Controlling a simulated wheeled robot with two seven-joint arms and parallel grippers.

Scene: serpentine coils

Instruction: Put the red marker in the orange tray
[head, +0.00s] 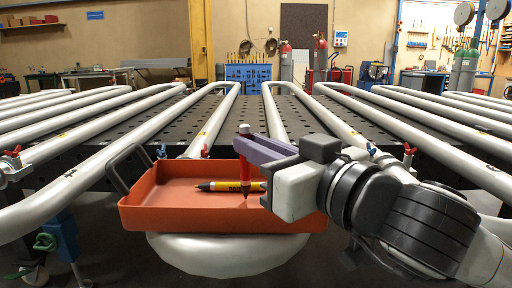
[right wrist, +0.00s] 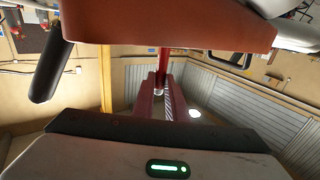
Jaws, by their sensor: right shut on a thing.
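The orange tray (head: 160,215) sits on a pale rounded support in the middle of the head view, with a dark handle at its left. The red marker (head: 245,170) is roughly upright, its lower part over the tray's inside; I cannot tell whether it touches the floor. My right gripper (head: 243,147) comes in from the right and is shut on the marker's upper part. In the right wrist view the fingers (right wrist: 160,100) are around the red marker (right wrist: 164,62), and the tray's outside (right wrist: 180,32) fills the top. My left gripper is not in view.
A yellow and black marker (head: 218,186) lies in the tray, right beside the red marker's lower part. Thick silver coil pipes (head: 80,160) run over a dark perforated table (head: 180,120) on both sides. The tray's left part is clear.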

